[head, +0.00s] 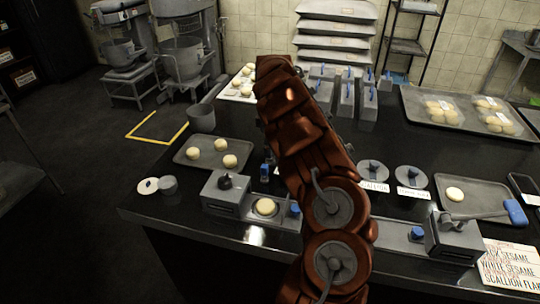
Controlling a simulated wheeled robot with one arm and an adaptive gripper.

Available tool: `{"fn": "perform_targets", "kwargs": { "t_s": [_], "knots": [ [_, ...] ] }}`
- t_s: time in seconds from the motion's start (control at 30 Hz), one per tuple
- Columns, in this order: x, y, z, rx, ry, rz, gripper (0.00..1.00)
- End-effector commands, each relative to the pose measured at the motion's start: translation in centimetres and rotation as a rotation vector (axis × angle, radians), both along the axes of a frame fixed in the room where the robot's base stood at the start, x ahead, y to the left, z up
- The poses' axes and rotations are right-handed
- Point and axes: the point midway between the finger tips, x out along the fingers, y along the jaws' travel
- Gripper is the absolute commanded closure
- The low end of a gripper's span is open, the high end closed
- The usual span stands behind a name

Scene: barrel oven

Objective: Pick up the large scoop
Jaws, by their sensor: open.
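A grey, round, pot-like vessel with a long handle slanting up to the right, which looks like the large scoop (202,120), stands near the counter's back left edge. My copper-coloured arm reaches up through the middle of the view. My gripper (270,68) is at its far end, up and to the right of the scoop and apart from it in the picture. The gripper is open, seen from behind; its fingertips are hard to make out. Nothing shows held in it.
The dark counter (150,208) holds a tray of dough balls (185,158) just in front of the scoop. Several grey bins with blue-handled tools (346,98) stand right of my arm. A bun tray (420,122) lies at the right.

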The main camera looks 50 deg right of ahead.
Motion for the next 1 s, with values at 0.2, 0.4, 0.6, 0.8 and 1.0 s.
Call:
{"fn": "perform_targets", "kwargs": {
  "t_s": [0.2,0.4,0.6,0.8,1.0],
  "knots": [
    [-0.1,0.1,-1.5,0.002,0.002,-0.001,0.47],
    [-0.1,0.1,-1.6,0.001,0.002,0.000,0.47],
    [-0.1,0.1,-1.6,0.001,0.002,0.000,0.65],
    [-0.1,0.1,-1.6,0.001,0.002,0.000,0.85],
    [-0.1,0.1,-1.6,0.001,0.002,0.000,1.00]
  ]
}}
